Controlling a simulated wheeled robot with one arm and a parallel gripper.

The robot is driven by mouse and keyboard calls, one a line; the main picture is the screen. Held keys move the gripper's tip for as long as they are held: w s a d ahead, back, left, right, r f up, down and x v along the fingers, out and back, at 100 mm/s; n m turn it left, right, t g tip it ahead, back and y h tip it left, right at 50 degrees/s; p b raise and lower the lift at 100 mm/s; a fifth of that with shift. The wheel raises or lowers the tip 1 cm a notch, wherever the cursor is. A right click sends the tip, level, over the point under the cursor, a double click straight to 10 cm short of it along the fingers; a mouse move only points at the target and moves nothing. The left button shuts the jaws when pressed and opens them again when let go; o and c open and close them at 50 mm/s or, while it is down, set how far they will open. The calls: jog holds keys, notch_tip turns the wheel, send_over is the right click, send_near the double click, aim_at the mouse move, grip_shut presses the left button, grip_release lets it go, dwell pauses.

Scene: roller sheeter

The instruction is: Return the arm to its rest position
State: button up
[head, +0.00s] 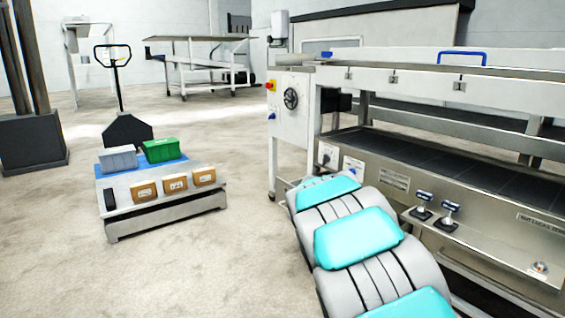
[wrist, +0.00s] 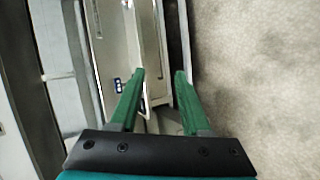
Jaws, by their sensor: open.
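My gripper (wrist: 158,75) shows in the wrist view, with two green fingers set apart and nothing between them. The fingers point toward grey metal machine parts, and bare floor lies to their right. In the head view my grey and turquoise arm stretches up from the bottom right along the front of the roller sheeter (head: 378,183). The gripper itself cannot be made out in the head view.
The sheeter has a side panel with a black handwheel (head: 291,98) and two levers (head: 449,212) on its front. A low pallet cart (head: 168,212) with a grey bin (head: 118,160) and a green bin (head: 163,150) stands left. Floor between is clear.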

jog(key=s+r+m+g+y+p, duration=0.1)
jog(key=s+r+m+g+y, duration=0.1)
jog(key=s, duration=1)
jog(key=s+a+y+p, duration=0.1)
jog(key=s+a+y, duration=0.2)
jog(key=s, duration=0.7)
jog(key=s+a+g+y+p, duration=0.1)
jog(key=s+a+y+p, duration=0.1)
jog(key=s+a, duration=0.5)
jog(key=s+a+f+g+y+p, duration=0.1)
jog(key=s+a+y, duration=0.3)
jog(key=s, duration=0.9)
jog(key=shift+a+y+p, duration=0.3)
jog(key=shift+a, duration=0.75)
jog(key=shift+f, duration=0.1)
